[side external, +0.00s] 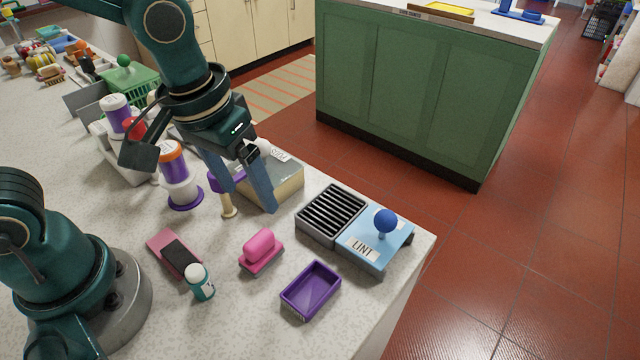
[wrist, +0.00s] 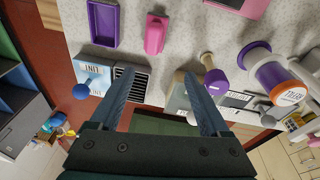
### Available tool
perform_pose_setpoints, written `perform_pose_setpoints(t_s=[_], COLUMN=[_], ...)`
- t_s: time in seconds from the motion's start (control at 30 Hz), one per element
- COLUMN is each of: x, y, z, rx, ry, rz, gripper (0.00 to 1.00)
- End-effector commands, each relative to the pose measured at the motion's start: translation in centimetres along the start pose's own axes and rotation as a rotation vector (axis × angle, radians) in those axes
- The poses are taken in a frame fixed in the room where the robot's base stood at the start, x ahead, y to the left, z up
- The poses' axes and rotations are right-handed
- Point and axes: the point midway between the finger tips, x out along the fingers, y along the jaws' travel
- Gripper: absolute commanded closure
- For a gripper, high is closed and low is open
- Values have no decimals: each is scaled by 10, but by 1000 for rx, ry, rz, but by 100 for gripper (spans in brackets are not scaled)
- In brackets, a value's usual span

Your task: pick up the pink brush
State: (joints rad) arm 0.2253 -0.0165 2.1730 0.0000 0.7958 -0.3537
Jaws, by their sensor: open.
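The pink brush (side external: 262,252) lies on the speckled stone counter, with a rounded pink grip on a flat pink base. In the wrist view the pink brush (wrist: 156,35) is near the top middle. My gripper (side external: 249,198) is open and empty, above the counter and farther back than the brush. In the wrist view my gripper (wrist: 157,75) has its two fingers spread, with the brush beyond the fingertips and not between them. The brush's underside is hidden.
A purple tray (side external: 311,290), a blue LINT box (side external: 374,250) and a dark slotted box (side external: 331,213) lie right of the brush. A teal bottle (side external: 200,282) and pink-and-black pad (side external: 160,241) lie left. A purple-topped wooden tool (side external: 228,206) stands by my fingers.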

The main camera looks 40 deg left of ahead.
Motion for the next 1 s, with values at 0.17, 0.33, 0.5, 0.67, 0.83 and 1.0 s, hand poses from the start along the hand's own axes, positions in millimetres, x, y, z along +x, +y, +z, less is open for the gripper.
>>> perform_pose_setpoints(t_s=[0.17,0.33,0.5,0.67,0.83,1.0], x=[33,47,62,82,94,97], y=[13,15,15,13,13,13], z=[13,24,29,32,34,34], rx=[53,84,90,90,90,90], ry=[-122,-178,-187,-186,-183,-180], rz=[-37,-57,-60,-59,-58,-57], gripper=[20,20,20,20,20,20])
